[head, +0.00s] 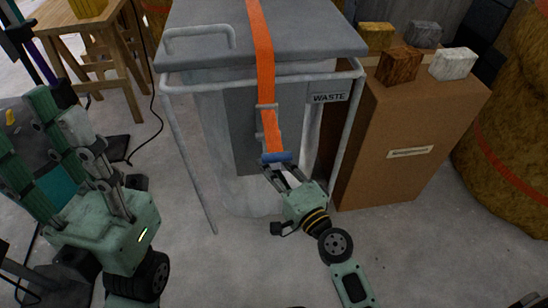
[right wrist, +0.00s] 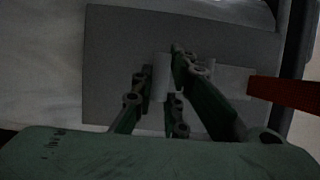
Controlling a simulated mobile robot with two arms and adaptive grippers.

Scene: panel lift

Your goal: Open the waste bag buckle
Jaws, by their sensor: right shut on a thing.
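An orange strap (head: 264,60) runs over the grey lid and down the front of the waste bag stand. A metal buckle (head: 267,120) sits on the strap, with a blue piece (head: 277,157) at its lower end. My left gripper (head: 35,130) is at the far left, fingers apart and empty, away from the bag.
The lidded stand (head: 262,28) has a wire frame, a WASTE label (head: 329,97) and a translucent bag (head: 238,180). A cardboard box (head: 400,150) with several blocks on top stands close on the right. A wooden stool (head: 97,50) is at the back left.

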